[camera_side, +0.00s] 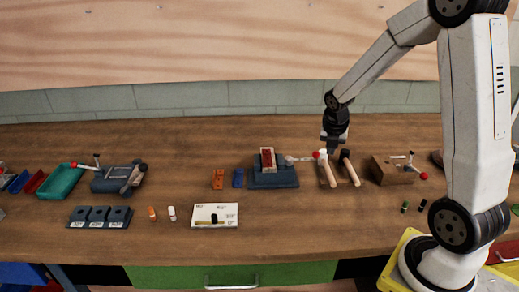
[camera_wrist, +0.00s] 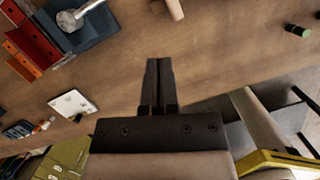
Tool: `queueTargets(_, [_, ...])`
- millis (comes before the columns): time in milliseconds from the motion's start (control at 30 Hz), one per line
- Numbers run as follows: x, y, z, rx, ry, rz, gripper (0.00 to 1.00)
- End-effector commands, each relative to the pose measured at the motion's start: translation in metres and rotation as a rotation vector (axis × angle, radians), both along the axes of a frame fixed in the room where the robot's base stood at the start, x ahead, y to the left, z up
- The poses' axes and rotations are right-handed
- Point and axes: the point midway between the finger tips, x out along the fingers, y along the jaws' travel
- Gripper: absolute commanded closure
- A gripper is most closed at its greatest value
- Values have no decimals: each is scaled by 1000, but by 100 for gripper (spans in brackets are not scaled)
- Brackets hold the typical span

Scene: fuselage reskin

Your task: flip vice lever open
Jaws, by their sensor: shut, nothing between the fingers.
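A blue vice (camera_side: 273,181) stands mid-bench in the side view, with a red piece (camera_side: 268,158) on top. A pale metal lever (camera_side: 299,159) sticks out from its right side, with a red knob (camera_side: 316,155) near its end. In the wrist view the vice (camera_wrist: 95,32) is at upper left, with a metal rounded part (camera_wrist: 68,20) on it. My gripper (camera_side: 335,147) points down, just right of the lever's end; I cannot tell its exact height or whether it touches. Its fingers (camera_wrist: 160,64) are together and empty in the wrist view.
Two wooden-handled tools (camera_side: 329,174) lie under and right of my gripper. A wooden block (camera_side: 390,172) with a red-knobbed clamp is farther right. A blue device (camera_side: 112,181) with another lever, a teal bin (camera_side: 62,182) and a white card (camera_side: 228,210) are left.

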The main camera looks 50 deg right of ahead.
Motion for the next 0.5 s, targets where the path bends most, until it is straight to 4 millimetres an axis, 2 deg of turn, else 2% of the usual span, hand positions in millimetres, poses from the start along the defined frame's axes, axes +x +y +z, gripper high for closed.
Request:
queueTargets(200, [-3, 2, 13, 1, -1, -1, 100])
queueTargets(500, [-3, 3, 15, 1, 0, 0, 100])
